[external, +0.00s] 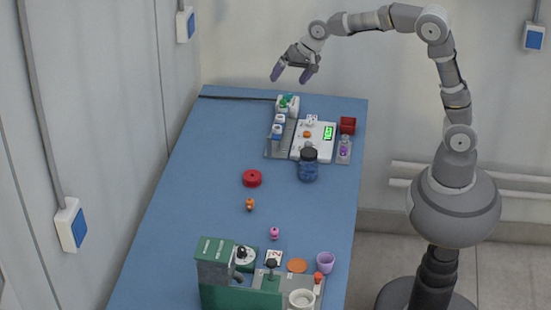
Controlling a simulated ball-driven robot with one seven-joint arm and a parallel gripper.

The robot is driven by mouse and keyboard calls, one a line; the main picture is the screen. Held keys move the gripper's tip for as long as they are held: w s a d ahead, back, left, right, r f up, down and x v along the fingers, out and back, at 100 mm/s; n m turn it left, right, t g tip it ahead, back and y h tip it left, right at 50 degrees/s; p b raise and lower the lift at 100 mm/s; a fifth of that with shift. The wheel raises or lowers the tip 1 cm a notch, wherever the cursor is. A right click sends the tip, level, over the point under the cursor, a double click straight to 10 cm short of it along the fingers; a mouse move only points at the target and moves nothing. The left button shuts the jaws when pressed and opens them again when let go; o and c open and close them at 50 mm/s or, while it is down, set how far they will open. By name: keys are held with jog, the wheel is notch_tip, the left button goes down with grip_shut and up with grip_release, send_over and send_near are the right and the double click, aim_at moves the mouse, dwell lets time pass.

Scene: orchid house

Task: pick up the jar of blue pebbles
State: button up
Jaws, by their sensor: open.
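The jar of blue pebbles (308,170) stands upright on the blue table, right of the middle and just in front of a white device. It has a dark lid, and its contents look dark blue. My gripper (292,78) is open and empty, with purple fingertips pointing down. It is in the air above the far end of the table, well apart from the jar.
Close behind the jar are the white device (322,147) with a green display, a purple-filled bottle (344,150) and a red box (348,125). A red round object (252,178) lies left of it. A green machine (225,276) and a purple cup (326,262) stand at the near end. The middle table is mostly clear.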

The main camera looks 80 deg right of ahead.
jog(key=s+a+r+n+t+b, duration=0.1)
jog(key=s+a+r+n+t, duration=0.2)
jog(key=r, duration=0.8)
jog(key=s+a+r+n+t+b, duration=0.2)
jog(key=s+a+r+n+t, duration=0.1)
jog(key=r, duration=0.8)
jog(key=s+a+r+n+t+b, duration=0.1)
jog(key=s+a+r+n+t, duration=0.2)
jog(key=s+r, duration=0.4)
notch_tip(320, 180, up, 5)
jog(key=n+t, duration=0.1)
jog(key=n, duration=0.1)
jog(key=shift+a+f+n+y, duration=0.2)
jog(key=shift+a+n+y, duration=0.05)
jog(key=shift+n+y, duration=0.05)
